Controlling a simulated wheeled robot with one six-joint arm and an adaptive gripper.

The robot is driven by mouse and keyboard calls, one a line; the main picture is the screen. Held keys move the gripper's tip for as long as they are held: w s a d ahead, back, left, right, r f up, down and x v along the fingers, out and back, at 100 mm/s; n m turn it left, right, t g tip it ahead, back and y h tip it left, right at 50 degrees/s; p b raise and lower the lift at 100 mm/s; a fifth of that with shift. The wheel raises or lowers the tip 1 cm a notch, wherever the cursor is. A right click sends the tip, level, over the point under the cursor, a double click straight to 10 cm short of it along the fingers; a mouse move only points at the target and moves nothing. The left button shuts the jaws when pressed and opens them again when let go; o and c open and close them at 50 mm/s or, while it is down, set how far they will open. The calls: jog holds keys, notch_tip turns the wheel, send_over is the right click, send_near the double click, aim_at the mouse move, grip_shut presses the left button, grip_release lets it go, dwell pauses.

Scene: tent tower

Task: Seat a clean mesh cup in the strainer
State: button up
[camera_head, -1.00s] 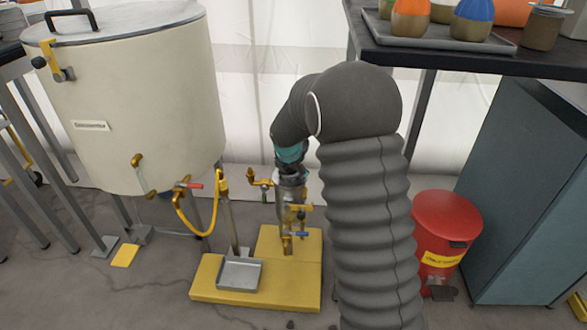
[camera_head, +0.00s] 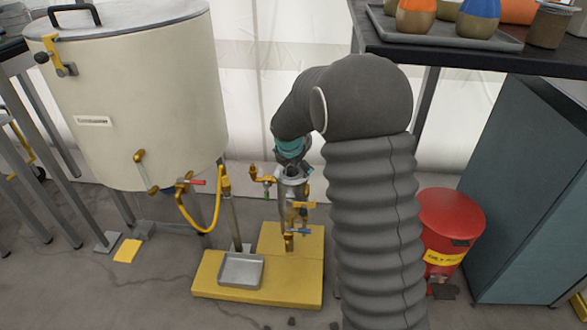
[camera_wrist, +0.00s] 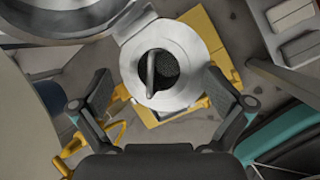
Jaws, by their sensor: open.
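The strainer (camera_head: 291,205) is an upright metal body with yellow and blue valve handles, standing on a yellow base. The wrist view looks down into its open round mouth, with a broad pale metal rim (camera_wrist: 197,62). A dark, speckled mesh cup (camera_wrist: 168,64) shows inside the mouth, with a grey upright handle across it. I cannot tell whether its mesh is clean. My gripper (camera_wrist: 163,104) is open and empty, its fingers spread left and right beyond the rim. In the head view my gripper is mostly hidden beneath my wrist, just above the strainer.
A large cream tank (camera_head: 135,100) stands left, with a yellow hose (camera_head: 190,218). A small metal tray (camera_head: 241,270) sits on the yellow base (camera_head: 305,280). A red bin (camera_head: 448,230) and shelf (camera_head: 470,55) are right.

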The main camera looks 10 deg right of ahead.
jog(key=v, duration=0.9)
jog(key=shift+s+r, duration=0.25)
jog(key=shift+a, duration=0.1)
dwell(0.8)
